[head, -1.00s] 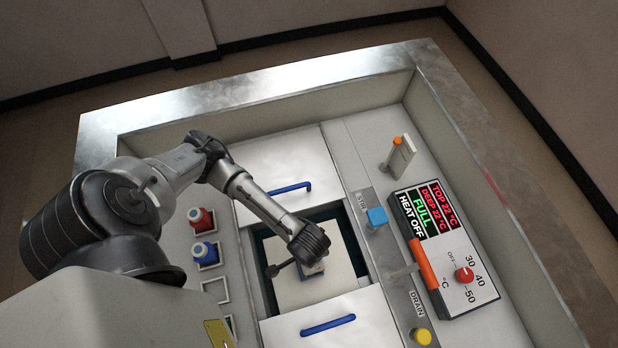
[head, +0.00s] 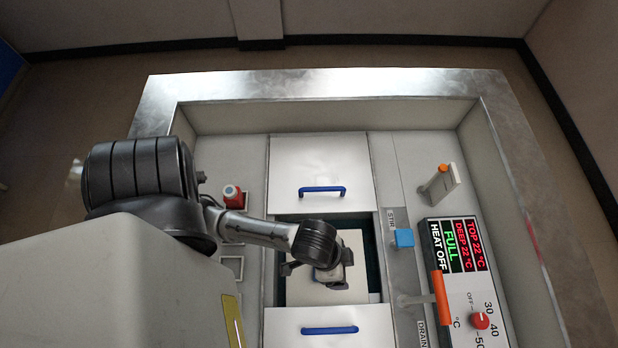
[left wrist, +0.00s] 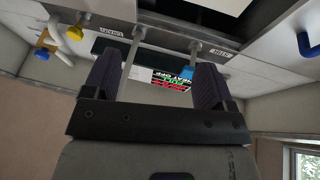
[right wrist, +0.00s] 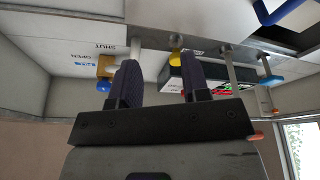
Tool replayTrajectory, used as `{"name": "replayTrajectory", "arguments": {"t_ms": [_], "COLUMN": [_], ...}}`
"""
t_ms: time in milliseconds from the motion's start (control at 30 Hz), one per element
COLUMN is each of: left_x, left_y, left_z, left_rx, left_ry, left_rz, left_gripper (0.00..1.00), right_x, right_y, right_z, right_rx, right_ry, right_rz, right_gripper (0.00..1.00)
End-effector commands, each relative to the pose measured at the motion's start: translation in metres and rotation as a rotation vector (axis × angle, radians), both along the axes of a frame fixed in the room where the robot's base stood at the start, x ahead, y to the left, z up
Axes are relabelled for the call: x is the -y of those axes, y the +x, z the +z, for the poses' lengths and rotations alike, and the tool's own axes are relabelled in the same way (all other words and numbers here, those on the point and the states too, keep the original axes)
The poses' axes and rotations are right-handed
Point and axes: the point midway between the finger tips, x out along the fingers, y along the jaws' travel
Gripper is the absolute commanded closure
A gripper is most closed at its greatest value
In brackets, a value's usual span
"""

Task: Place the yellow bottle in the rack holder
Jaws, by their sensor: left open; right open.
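I do not make out a yellow bottle in any view. In the head view, the rack holder's column of square slots runs along the left; a bare square slot (head: 231,266) shows, and a red bottle (head: 232,197) stands further back. My arm hides part of the column. My left gripper (head: 328,276) is over the pale plate in the basin opening; its fingers are unclear there. In the left wrist view its fingers (left wrist: 155,85) are apart and empty. My right gripper (right wrist: 160,80) shows in its wrist view, fingers apart and empty; it is outside the head view.
Two white lids with blue handles (head: 323,190) (head: 330,330) flank the basin opening. To the right are a blue stir knob (head: 403,238), an orange-handled lever (head: 440,295), an orange-tipped post (head: 444,170) and a display panel (head: 455,245). A raised metal rim surrounds the bench.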

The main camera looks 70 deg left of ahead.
Motion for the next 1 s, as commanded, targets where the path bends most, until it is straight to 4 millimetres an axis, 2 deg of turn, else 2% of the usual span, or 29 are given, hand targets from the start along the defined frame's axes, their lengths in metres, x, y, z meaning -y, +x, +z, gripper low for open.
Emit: {"name": "replayTrajectory", "arguments": {"t_ms": [200, 400, 967, 1000], "left_x": [-0.058, -0.086, -0.09, -0.09], "left_y": [-0.028, -0.046, -0.048, -0.048], "left_z": [-0.012, -0.016, -0.017, -0.017], "left_rx": [-0.002, -0.022, -0.024, -0.024], "left_ry": [0.112, 0.186, 0.196, 0.196], "left_rz": [0.111, 0.145, 0.146, 0.146], "left_gripper": [0.22, 0.22, 0.22, 0.25], "right_x": [0.001, 0.003, 0.003, 0.002], "right_y": [0.0, 0.0, 0.0, 0.0], "right_z": [0.0, 0.0, 0.0, 0.0], "right_rx": [-0.001, 0.0, -0.001, -0.001], "right_ry": [-0.003, -0.011, -0.008, -0.008], "right_rz": [0.002, 0.007, 0.005, 0.004], "right_gripper": [0.57, 0.57, 0.57, 0.57]}}
